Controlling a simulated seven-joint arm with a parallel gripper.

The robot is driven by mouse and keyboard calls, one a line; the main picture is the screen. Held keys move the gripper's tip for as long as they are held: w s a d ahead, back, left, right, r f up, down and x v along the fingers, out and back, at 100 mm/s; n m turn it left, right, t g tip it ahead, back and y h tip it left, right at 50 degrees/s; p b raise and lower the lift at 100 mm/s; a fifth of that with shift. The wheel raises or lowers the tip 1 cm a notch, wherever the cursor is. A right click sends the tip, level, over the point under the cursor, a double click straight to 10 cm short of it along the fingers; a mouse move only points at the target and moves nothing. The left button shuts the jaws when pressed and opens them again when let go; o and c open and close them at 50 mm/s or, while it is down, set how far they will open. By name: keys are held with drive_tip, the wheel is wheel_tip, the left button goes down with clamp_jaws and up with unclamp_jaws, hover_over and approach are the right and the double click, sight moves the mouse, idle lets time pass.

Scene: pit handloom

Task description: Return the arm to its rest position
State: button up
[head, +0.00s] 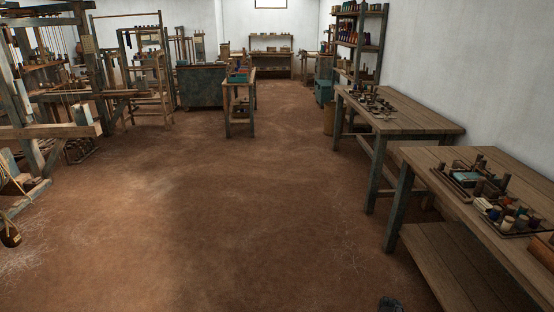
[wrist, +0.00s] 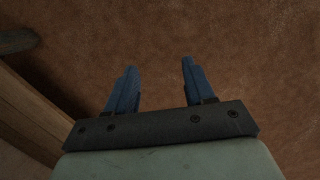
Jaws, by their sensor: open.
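My gripper (wrist: 158,80) shows in the wrist view with its two blue fingers apart and nothing between them. It is over the bare reddish-brown floor (wrist: 240,50). A wooden beam or board edge (wrist: 35,110) runs along the left side of the wrist view, apart from the fingers. In the head view only a small dark piece (head: 391,304) shows at the bottom edge, right of centre; I cannot tell for sure that it is part of my arm.
Two wooden workbenches (head: 405,118) with spools and tools stand along the right wall. Wooden looms (head: 60,75) stand at the left. A small table (head: 238,88) and a dark chest (head: 202,86) stand farther back. The middle floor (head: 220,200) is clear.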

drive_tip(key=s+a+f+n+g, duration=0.2)
drive_tip(key=s+a+f, duration=0.2)
drive_tip(key=s+a, duration=0.5)
drive_tip(key=s+a+f+n+g+h, duration=0.1)
drive_tip(key=s+a+f+n+g, duration=0.1)
drive_tip(key=s+a+f, duration=0.3)
drive_tip(key=s+a+n, duration=0.1)
drive_tip(key=s+a, duration=0.3)
drive_tip(key=s, duration=0.7)
drive_tip(key=shift+s+a+f+g, duration=0.2)
drive_tip(key=shift+a+g, duration=0.1)
drive_tip(key=shift+g, duration=0.1)
